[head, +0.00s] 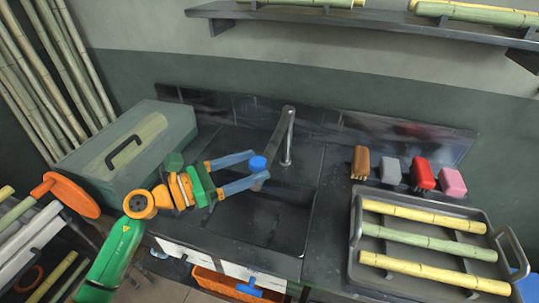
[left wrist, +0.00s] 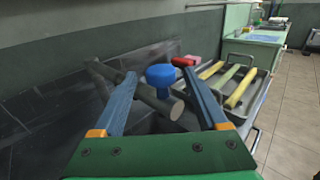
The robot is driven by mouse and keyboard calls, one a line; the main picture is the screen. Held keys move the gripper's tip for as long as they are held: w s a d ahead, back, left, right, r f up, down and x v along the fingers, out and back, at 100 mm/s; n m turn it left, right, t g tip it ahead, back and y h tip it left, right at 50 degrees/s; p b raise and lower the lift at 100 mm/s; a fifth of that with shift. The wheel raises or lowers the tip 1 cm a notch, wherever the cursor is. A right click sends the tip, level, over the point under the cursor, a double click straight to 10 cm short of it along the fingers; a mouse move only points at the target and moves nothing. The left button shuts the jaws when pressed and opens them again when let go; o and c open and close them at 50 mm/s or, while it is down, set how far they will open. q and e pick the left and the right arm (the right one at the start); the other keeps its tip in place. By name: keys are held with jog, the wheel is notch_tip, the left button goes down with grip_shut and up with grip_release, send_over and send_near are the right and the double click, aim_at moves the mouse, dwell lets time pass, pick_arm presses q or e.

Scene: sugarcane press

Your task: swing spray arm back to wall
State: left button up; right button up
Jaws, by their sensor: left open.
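The spray arm (head: 287,130) is a grey metal pipe on an upright post at the back of the dark sink (head: 285,215). It reaches out over the basin and carries a blue knob (head: 258,163). The knob also shows in the left wrist view (left wrist: 162,76), on top of the grey bar (left wrist: 140,88). My left gripper (head: 260,167) is open, with its two blue fingers on either side of the knob. In the left wrist view a gap shows on each side of the knob. My right gripper is not in view.
A grey-green box (head: 125,150) stands left of the sink. A grey tray (head: 357,235) with bamboo or cane pieces is at the right. Several brushes or sponges, one red (head: 423,172), stand behind it. A shelf (head: 380,18) runs along the wall above. An orange crate (head: 215,285) is below.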

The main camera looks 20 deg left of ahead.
pick_arm(q)
jog(key=p+x, duration=0.1)
jog(key=x, duration=0.4)
jog(key=shift+w+d, duration=0.1)
jog(key=shift+d, duration=0.1)
jog(key=shift+a+r, duration=0.1)
jog(key=shift+c, duration=1)
grip_shut()
